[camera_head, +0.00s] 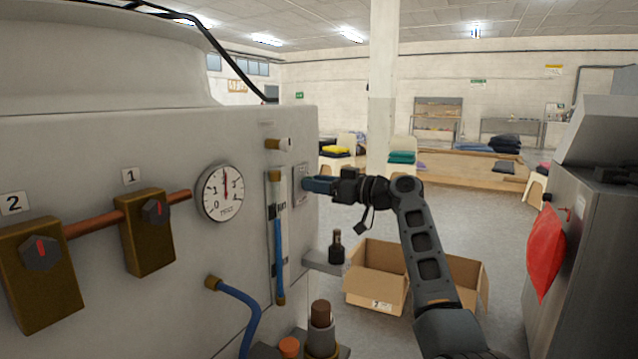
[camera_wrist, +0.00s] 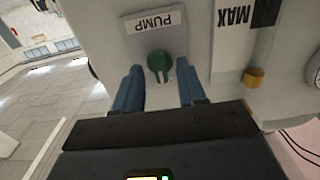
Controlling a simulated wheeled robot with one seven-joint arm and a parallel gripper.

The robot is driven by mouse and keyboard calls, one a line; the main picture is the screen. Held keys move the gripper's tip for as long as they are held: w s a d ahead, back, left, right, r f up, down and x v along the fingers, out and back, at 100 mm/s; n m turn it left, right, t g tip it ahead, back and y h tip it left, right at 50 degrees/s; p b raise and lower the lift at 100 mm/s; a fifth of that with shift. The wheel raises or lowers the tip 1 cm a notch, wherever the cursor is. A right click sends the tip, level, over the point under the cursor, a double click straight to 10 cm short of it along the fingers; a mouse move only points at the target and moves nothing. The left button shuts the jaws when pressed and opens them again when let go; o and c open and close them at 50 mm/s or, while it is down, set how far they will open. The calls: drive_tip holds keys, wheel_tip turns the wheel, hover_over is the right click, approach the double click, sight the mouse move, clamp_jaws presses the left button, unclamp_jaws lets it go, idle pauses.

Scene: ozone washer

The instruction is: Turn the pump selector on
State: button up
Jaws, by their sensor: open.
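The pump selector is a green knob (camera_wrist: 160,64) on a pale panel, below an upside-down PUMP label (camera_wrist: 153,22) in the wrist view. A small pale pointer or mark shows at the knob's lower edge. My gripper (camera_head: 312,184) is open, with its blue fingers up against or very near the side panel (camera_head: 299,186) of the washer in the head view. In the wrist view the fingers lie left and right of the knob, with gaps on both sides. The knob is hidden in the head view.
The washer (camera_head: 270,130) carries a round gauge (camera_head: 222,193), two brass valves marked 1 (camera_head: 148,232) and 2 (camera_head: 40,272), and a blue sight tube (camera_head: 278,240). A bottle (camera_head: 336,246) and an open cardboard box (camera_head: 375,289) are below my arm. A grey cabinet (camera_head: 575,250) stands right.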

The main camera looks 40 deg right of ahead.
drive_tip(key=shift+c, duration=0.2)
clamp_jaws()
drive_tip(key=shift+m, duration=0.3)
drive_tip(key=shift+d+f+m+p, duration=0.1)
drive_tip(key=shift+m+p, duration=1.7)
drive_tip(key=shift+m, duration=2.55)
drive_tip(key=shift+d+f+m+p, duration=0.1)
drive_tip(key=shift+m+p, duration=1.65)
drive_tip(key=shift+m, duration=2.6)
